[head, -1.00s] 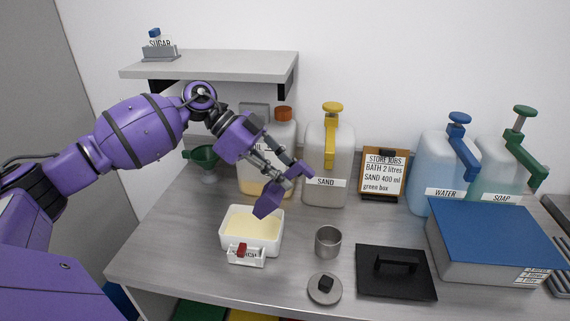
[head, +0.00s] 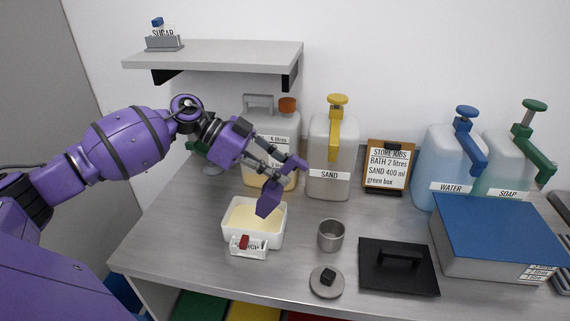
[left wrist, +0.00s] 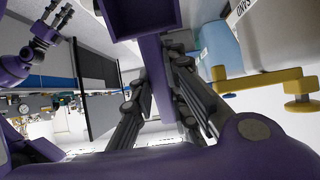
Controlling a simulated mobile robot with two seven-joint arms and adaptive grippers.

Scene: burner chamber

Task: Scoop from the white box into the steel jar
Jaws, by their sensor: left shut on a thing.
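The white box (head: 228,232) stands open on the bench with pale yellow contents (head: 252,219). The open steel jar (head: 330,240) stands to its right, apart from it. My left gripper (head: 280,174) is shut on a purple scoop (head: 268,201), which hangs over the back right of the box. The scoop also shows in the left wrist view (left wrist: 152,70), its handle between the fingers. I cannot tell what the scoop contains. My right gripper (left wrist: 52,22) shows at the upper left of the left wrist view, fingers apart and empty.
A round lid (head: 325,287) with a dark knob and a black handled plate (head: 398,278) lie by the jar. Behind stand the sand (head: 327,186), water (head: 447,165) and soap (head: 497,166) dispensers. A small label stand (head: 248,249) touches or nearly touches the box front.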

